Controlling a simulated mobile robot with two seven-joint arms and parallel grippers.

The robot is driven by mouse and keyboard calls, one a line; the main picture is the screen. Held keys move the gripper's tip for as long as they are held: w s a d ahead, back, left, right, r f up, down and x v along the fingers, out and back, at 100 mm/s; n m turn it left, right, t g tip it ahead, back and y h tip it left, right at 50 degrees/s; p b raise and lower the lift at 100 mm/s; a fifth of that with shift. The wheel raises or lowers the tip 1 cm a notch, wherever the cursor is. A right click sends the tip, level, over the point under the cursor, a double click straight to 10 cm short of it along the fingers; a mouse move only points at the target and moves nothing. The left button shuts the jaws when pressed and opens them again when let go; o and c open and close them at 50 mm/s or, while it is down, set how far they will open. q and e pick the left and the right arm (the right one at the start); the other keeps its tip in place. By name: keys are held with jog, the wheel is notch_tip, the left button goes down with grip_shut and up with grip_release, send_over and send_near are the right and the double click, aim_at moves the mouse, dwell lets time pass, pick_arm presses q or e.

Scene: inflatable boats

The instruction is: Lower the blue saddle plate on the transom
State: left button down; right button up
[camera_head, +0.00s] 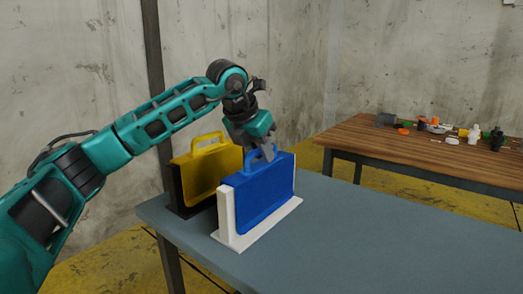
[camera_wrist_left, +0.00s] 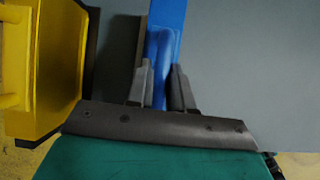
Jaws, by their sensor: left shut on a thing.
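The blue saddle plate (camera_head: 266,193) sits upright over the white transom (camera_head: 226,213) on the grey-blue table, with its handle at the top. White shows at its left end and along the base. My left gripper (camera_head: 268,152) is above the plate, with its fingers at the blue handle. In the left wrist view the gripper (camera_wrist_left: 160,85) is shut on the handle of the blue plate (camera_wrist_left: 166,18), one finger on each side. Whether the plate is fully down on the transom cannot be told. My right gripper is not in view.
A yellow plate (camera_head: 208,172) with a handle stands on a black stand (camera_head: 176,192) just left of and behind the blue one. The table (camera_head: 350,235) is bare to the right. A wooden table (camera_head: 400,146) with several small parts stands at the back right.

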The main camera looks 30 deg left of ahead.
pick_arm(q)
notch_tip(320, 180, up, 2)
jog(key=shift+r+p, duration=0.1)
jog(key=shift+p, duration=0.6)
jog(key=shift+r+p, duration=0.4)
jog(key=shift+r, duration=0.3)
jog(key=shift+r+p, duration=1)
jog(key=shift+p, duration=0.1)
notch_tip(320, 180, up, 10)
jog(key=p, duration=0.9)
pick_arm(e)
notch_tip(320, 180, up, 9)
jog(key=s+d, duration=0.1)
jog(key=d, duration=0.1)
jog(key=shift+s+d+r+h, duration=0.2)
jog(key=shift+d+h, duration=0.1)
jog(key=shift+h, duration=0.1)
pick_arm(q)
jog(key=shift+s+f, duration=0.1)
jog(key=shift+f, duration=0.05)
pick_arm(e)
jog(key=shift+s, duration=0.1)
